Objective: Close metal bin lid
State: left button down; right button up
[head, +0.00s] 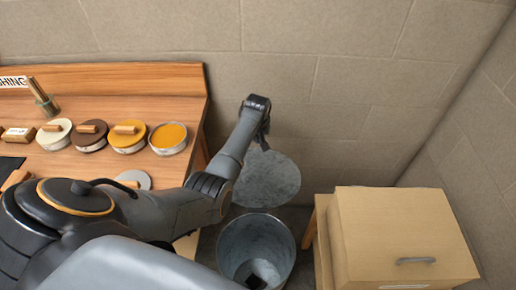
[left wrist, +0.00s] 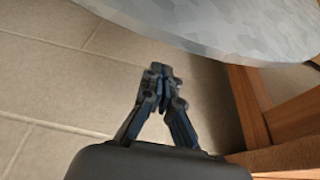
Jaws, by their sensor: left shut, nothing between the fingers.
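The metal bin (head: 240,238) stands on the floor in the head view, open at the top, its inside showing. Its round grey lid (head: 268,182) is raised at the bin's back edge. The lid's pale surface (left wrist: 235,22) also fills the top right of the left wrist view. My left gripper (head: 264,143) is at the lid's upper edge in the head view, partly hidden by my wrist. In the left wrist view its fingers (left wrist: 163,75) are shut and empty, close to the lid; I cannot tell whether they touch it. My right gripper is not in view.
A wooden workbench (head: 120,82) with several round tins (head: 168,138) stands left of the bin. A light wooden cabinet (head: 400,230) with a grey handle stands close on the right. The block wall (head: 330,80) is behind. Free room around the bin is narrow.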

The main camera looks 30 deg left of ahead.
aim_at(258, 149)
pick_arm(q)
jog(key=s+p, duration=0.1)
jog(key=s+d+f+p, duration=0.1)
jog(key=s, duration=0.1)
jog(key=shift+d+f+p, duration=0.35)
jog(key=shift+p, duration=0.05)
jog(key=shift+r, duration=0.1)
